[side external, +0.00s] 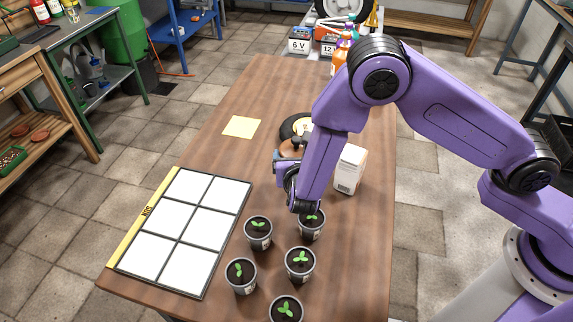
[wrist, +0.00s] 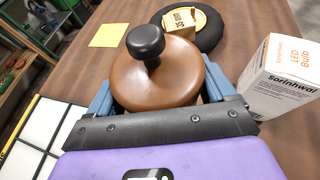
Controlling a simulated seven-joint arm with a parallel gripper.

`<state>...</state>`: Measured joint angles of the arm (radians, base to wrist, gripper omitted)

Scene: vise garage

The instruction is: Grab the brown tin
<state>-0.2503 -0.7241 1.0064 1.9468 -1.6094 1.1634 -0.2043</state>
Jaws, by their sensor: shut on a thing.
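The brown tin (wrist: 155,78) has a round brown lid with a black knob and sits between the two blue fingers of my gripper (wrist: 160,92) in the wrist view. My gripper is shut on it, with a finger against each side. In the side external view the tin (side external: 291,149) shows only in part behind my gripper (side external: 284,170), near the middle of the table. Its lower body is hidden, so I cannot tell whether it touches the table.
A white LED bulb box (side external: 348,170) stands close on the right. A black wheel (wrist: 207,27) with a small cardboard box (wrist: 181,20) lies behind the tin. Several potted seedlings (side external: 258,233) stand in front. A white-celled tray (side external: 185,222) and a yellow note (side external: 241,127) lie left.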

